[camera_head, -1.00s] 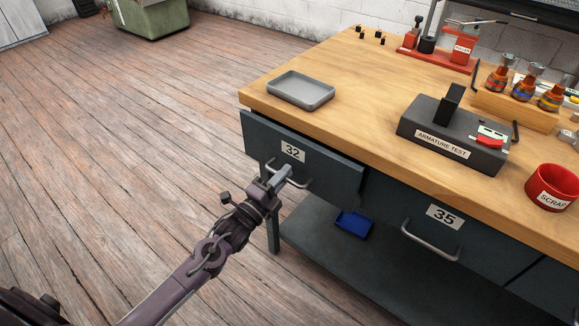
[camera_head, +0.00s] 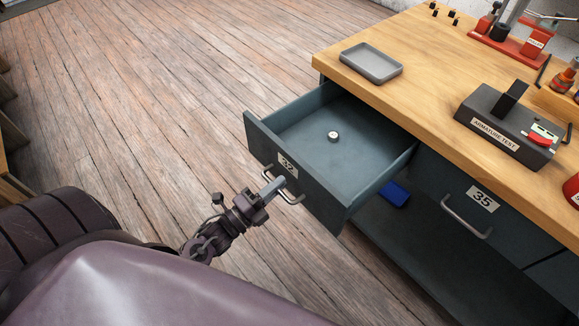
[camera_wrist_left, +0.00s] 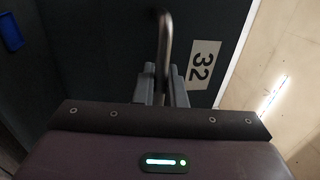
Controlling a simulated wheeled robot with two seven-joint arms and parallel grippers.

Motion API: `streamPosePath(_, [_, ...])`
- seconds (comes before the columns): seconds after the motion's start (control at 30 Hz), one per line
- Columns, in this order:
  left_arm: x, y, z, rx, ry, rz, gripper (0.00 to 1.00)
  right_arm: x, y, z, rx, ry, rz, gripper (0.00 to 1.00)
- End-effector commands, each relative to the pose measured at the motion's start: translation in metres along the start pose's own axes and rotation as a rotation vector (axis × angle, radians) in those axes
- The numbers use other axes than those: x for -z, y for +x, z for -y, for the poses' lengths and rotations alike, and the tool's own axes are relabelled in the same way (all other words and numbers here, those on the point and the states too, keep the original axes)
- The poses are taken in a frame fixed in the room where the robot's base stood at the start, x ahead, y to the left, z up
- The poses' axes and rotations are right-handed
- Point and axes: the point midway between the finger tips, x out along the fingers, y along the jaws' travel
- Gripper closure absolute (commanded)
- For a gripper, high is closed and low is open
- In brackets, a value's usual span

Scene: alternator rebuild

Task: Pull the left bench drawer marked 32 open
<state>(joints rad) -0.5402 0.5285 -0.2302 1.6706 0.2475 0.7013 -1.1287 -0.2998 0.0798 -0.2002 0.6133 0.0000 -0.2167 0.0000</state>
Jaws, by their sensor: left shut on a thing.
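The left bench drawer marked 32 (camera_head: 262,141) stands well out from the bench in the head view, its inside showing. A small round metal part (camera_head: 333,136) lies on its floor. My left gripper (camera_head: 273,187) is shut on the drawer's bar handle (camera_head: 292,198), next to the 32 label (camera_head: 287,165). In the left wrist view the handle (camera_wrist_left: 165,45) runs between the two fingers (camera_wrist_left: 162,85), with the 32 label (camera_wrist_left: 203,64) to its right. My right gripper is not in view.
The wooden bench top (camera_head: 420,90) carries a grey tray (camera_head: 371,63) and an armature tester (camera_head: 508,128). Drawer 35 (camera_head: 455,190) is shut. A blue bin (camera_head: 396,194) sits on the lower shelf. The plank floor left of the drawer is clear.

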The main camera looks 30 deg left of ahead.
Motion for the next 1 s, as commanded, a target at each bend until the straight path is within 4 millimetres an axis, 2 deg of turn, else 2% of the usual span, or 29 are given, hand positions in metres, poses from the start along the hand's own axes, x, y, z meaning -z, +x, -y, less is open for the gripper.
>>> streamPosePath(0.2, [0.000,-0.017,0.003,-0.002,-0.001,0.000,1.00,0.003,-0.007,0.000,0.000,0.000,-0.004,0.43])
streamPosePath(0.63, [0.000,-0.019,0.003,-0.001,0.000,0.000,1.00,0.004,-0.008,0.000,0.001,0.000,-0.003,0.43])
streamPosePath(0.67, [0.000,-0.019,0.003,-0.001,0.000,0.000,0.87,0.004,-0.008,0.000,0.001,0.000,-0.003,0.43])
streamPosePath(0.77, [0.000,-0.019,0.003,-0.001,0.000,0.000,0.74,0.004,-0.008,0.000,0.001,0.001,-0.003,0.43])
streamPosePath(1.0, [0.000,-0.019,0.003,0.000,0.000,0.000,0.72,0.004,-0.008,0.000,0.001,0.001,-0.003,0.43])
